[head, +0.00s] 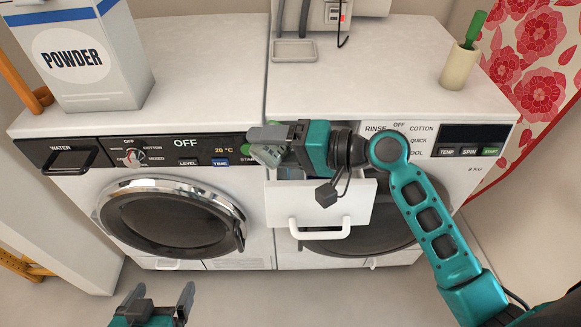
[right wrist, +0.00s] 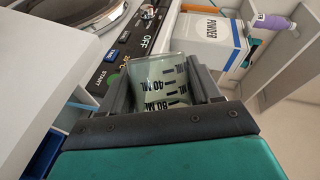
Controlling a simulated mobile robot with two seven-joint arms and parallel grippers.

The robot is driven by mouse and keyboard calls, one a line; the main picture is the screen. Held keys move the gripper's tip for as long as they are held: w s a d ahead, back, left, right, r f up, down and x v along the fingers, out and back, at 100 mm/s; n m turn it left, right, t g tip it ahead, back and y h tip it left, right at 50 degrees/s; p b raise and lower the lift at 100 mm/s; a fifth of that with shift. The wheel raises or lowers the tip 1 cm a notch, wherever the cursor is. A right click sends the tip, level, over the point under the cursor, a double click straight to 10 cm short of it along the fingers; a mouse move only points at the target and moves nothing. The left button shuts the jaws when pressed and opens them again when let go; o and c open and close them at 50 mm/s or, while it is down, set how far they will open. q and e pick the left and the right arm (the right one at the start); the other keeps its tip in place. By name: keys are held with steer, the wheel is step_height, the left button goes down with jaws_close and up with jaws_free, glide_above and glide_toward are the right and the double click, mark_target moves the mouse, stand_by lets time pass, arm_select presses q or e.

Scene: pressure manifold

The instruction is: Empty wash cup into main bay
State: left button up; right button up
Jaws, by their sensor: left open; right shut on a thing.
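The wash cup (head: 267,155) is a small clear cup with black ML marks, which show in the right wrist view (right wrist: 163,82). My right gripper (head: 268,143) is shut on it, and it looks tilted above the left end of the pulled-out drawer (head: 345,205) of the right washer. Inside the drawer a little blue shows, but my gripper and the drawer front hide most of its bays, so I cannot tell which bay lies under the cup. Whether liquid is in the cup is unclear. My left gripper (head: 161,295) is open and empty, low in front of the left washer.
The left washer (head: 175,220) has its drawer shut and its round door closed. A powder box (head: 80,60) stands on its top. A beige cup with a green brush (head: 460,65) and a grey tray (head: 295,50) are on the right washer's top. The floor in front is clear.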

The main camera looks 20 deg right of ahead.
steer(key=shift+w+d+r+m+b, duration=0.3)
steer(key=shift+d+m, duration=0.1)
steer(key=shift+m, duration=0.1)
stand_by(0.9)
steer(key=shift+w+d+f+m+y, duration=0.1)
steer(key=shift+f+m+y, duration=0.35)
steer(key=shift+m+y, duration=0.15)
stand_by(0.8)
